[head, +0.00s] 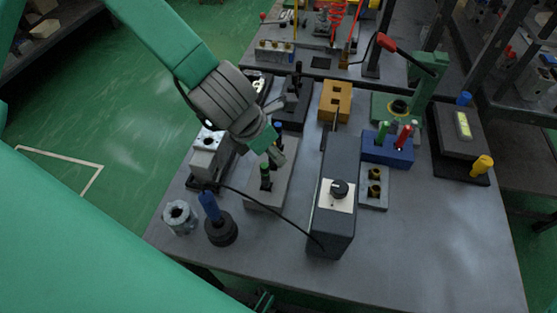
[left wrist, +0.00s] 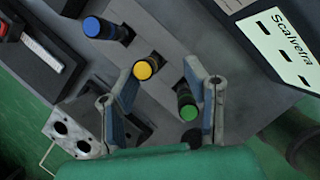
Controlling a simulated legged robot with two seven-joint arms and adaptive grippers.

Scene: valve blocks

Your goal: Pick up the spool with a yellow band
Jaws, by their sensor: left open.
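The spool with a yellow band (left wrist: 145,68) stands upright on a grey block (head: 268,195); the left wrist view shows its yellow top and dark body. It lies between a blue-topped spool (left wrist: 99,27) and a green-topped spool (left wrist: 188,106) in the same row. My left gripper (left wrist: 160,75) is open, its two fingers spread either side of the yellow-topped spool's line of sight, with no clear contact. In the head view my left gripper (head: 276,153) hangs over the block and hides the yellow spool. My right gripper is not in view.
A dark box with a knob (head: 333,215) stands right of the block, with a black cable crossing in front. A metal valve block (head: 211,158) stands left. A blue-handled round piece (head: 221,230) and a metal ring (head: 180,217) are at front left. The right front table is clear.

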